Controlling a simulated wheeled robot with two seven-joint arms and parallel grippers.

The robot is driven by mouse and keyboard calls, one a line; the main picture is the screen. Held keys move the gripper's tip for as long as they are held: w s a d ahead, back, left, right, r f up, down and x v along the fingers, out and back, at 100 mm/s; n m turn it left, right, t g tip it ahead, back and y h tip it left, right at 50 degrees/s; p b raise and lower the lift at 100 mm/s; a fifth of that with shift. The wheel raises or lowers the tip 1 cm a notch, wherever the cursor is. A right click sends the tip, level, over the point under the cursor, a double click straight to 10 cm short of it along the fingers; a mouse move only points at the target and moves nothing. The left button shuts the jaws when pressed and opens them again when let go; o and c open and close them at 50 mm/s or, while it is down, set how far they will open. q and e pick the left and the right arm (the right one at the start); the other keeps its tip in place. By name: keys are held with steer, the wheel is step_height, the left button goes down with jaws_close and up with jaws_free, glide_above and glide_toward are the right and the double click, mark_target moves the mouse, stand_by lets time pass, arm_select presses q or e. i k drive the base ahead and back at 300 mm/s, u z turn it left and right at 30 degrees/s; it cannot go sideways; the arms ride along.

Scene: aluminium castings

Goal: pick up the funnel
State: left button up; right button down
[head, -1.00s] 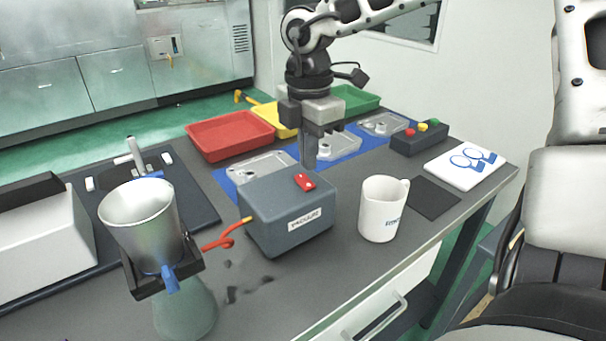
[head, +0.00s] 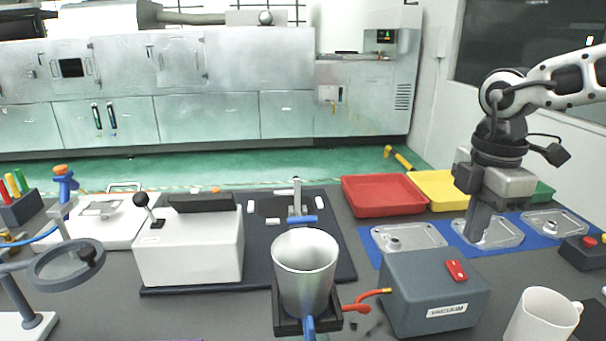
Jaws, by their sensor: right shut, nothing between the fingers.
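The funnel (head: 304,268) appears to be the metallic, open-topped cup at the bottom centre, standing upright in a square black holder (head: 288,327). A blue part (head: 309,328) sticks out at the holder's front. Whatever is below the holder is cut off by the lower edge. My right gripper (head: 477,236) points down over the blue mat by the middle casting, to the right of the funnel and well apart from it. Its fingers are together and empty. My left gripper is out of view.
A white mug (head: 541,318) is at lower right. A white machine (head: 190,245) stands left. Red tray (head: 383,195) and castings (head: 408,238) lie behind. A magnifier (head: 66,264) stands far left.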

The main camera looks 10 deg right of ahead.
mark_target(305, 259)
steer(key=k, duration=1)
